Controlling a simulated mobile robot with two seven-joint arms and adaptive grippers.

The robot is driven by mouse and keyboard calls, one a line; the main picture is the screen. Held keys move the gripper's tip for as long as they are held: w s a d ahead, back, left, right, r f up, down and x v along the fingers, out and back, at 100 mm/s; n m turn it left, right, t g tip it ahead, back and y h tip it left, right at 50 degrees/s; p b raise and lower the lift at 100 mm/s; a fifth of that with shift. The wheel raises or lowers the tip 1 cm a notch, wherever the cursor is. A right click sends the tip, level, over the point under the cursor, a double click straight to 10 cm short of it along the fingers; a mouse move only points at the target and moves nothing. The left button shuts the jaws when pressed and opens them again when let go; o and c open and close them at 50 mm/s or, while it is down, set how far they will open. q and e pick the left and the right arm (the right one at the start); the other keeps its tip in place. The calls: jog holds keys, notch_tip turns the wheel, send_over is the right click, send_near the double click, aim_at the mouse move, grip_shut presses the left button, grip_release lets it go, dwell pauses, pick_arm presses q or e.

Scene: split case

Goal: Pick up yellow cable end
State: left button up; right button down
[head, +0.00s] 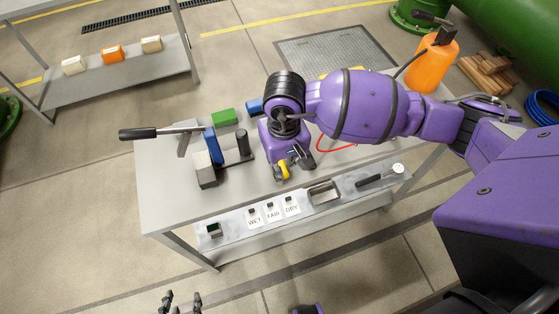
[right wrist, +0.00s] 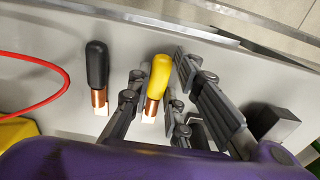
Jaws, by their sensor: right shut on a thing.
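The yellow cable end (right wrist: 160,78) has a yellow sleeve and a copper-coloured lower part with a pale tip. In the right wrist view it lies between the fingers of my right gripper (right wrist: 157,88), which is shut on it over the grey table top. The yellow sleeve also shows in the head view (head: 284,171), just below my purple right wrist. A black cable end (right wrist: 97,65) with a copper part lies to its left, outside the fingers. My left gripper (head: 182,302) is open and empty at the bottom edge of the head view, away from the table.
A lever tool with a long handle (head: 150,133) stands on the table's left side, near a green block (head: 222,117). Labelled cards (head: 273,212) and a small tray (head: 323,192) line the front strip. A red cable (right wrist: 60,70) curves left of the black end.

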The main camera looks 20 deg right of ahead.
jog(key=shift+r, duration=0.15)
jog(key=shift+r, duration=0.7)
pick_arm(q)
jog(key=shift+w+r, duration=0.25)
jog(key=shift+r, duration=0.05)
jog(key=shift+w+r+t+p, duration=0.3)
jog(key=shift+w+r+p, duration=0.3)
jog(key=shift+r+p, duration=0.25)
pick_arm(e)
jog(key=shift+s+d, duration=0.1)
jog(key=shift+s, duration=3.4)
jog(key=shift+f, duration=0.1)
pick_arm(q)
jog(key=shift+r, duration=0.1)
jog(key=shift+t, duration=0.3)
jog(key=w+r+p, duration=0.1)
jog(key=w+r, duration=0.1)
jog(key=r, duration=0.1)
jog(key=shift+w+r+p, duration=0.25)
jog(key=shift+w+p, duration=0.1)
jog(key=shift+p, duration=0.05)
pick_arm(e)
notch_tip(320, 180, up, 5)
jog(key=shift+r, duration=0.1)
